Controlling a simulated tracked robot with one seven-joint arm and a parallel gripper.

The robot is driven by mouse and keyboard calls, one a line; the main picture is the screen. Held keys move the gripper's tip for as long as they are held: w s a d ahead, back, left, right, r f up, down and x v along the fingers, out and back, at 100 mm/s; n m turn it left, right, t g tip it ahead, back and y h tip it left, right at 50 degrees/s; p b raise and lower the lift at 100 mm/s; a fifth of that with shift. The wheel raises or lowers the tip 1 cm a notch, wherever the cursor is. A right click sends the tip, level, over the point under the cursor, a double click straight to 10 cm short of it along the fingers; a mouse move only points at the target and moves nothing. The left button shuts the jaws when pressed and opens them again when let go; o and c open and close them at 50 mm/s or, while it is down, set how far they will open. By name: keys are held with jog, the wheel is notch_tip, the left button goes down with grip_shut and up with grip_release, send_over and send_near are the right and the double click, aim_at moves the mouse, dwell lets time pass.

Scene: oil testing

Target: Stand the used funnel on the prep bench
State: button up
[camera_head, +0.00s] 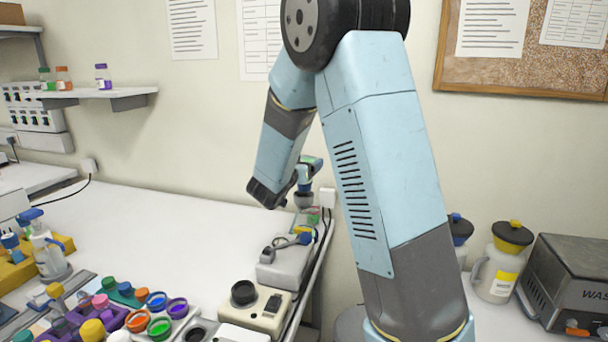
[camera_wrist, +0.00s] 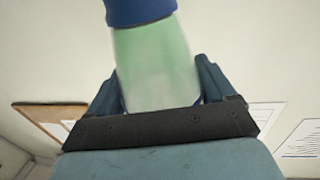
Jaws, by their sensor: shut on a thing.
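My gripper (camera_head: 308,172) is at the end of my bent arm, above the far right part of a white bench (camera_head: 170,220). In the wrist view my gripper (camera_wrist: 158,85) is shut on a pale green, see-through tapered piece with a dark blue band, which looks like the funnel (camera_wrist: 155,60). Its far end is cut off by the top of the wrist view. In the head view it is small and partly hidden by my gripper, so its tilt is hard to tell.
Colored jars (camera_head: 158,328) crowd the bench's front left. A beige device with a black knob (camera_head: 244,293) and a grey device (camera_head: 285,262) stand along its right edge. The bench's back middle is clear. White jugs (camera_head: 497,270) and a metal box (camera_head: 572,285) are at right.

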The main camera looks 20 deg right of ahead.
jog(key=shift+w+f, duration=0.25)
jog(key=shift+f, duration=0.05)
jog(key=shift+w+f, duration=0.25)
jog(key=shift+f, duration=1.3)
jog(key=shift+f, duration=0.2)
jog(key=o, duration=0.9)
